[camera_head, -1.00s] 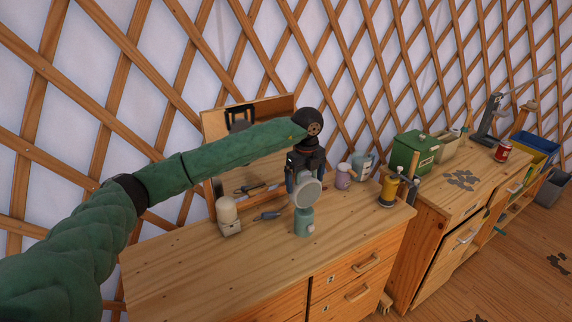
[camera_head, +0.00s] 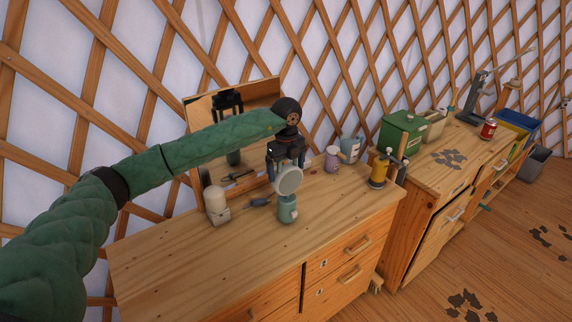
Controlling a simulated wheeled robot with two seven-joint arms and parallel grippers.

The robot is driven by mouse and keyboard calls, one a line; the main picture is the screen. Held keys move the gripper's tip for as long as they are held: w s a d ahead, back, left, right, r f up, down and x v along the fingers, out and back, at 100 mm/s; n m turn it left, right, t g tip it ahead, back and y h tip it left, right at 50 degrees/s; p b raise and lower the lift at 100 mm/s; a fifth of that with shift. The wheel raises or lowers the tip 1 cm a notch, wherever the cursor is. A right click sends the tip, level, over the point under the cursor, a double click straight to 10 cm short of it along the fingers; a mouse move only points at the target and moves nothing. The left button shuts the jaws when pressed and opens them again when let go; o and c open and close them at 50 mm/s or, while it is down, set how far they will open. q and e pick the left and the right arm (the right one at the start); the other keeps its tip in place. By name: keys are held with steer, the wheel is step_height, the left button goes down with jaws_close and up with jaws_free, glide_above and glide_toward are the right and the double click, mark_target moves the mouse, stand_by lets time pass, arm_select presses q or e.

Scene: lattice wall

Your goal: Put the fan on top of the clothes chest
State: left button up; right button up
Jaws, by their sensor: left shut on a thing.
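The fan (camera_head: 289,181) has a round pale face and a teal base. It is upright over a wooden chest of drawers (camera_head: 190,262) in the foreground. My left gripper (camera_head: 286,163) comes down from above and is shut on the fan around its head. I cannot tell whether the base rests on the chest top or hangs just above it. No label shows whether this chest or the wooden cabinet to the right is the clothes chest. My right gripper is out of view.
A mirror (camera_head: 205,115) stands at the back of the chest. The chest's front left top is clear. A cabinet (camera_head: 416,220) stands right.

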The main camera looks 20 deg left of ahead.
arm_select(q)
steer(key=shift+f, duration=0.15)
stand_by(0.3)
steer(key=shift+f, duration=0.1)
steer(key=c, duration=0.4)
steer(key=shift+f, duration=0.15)
steer(key=o, duration=1.5)
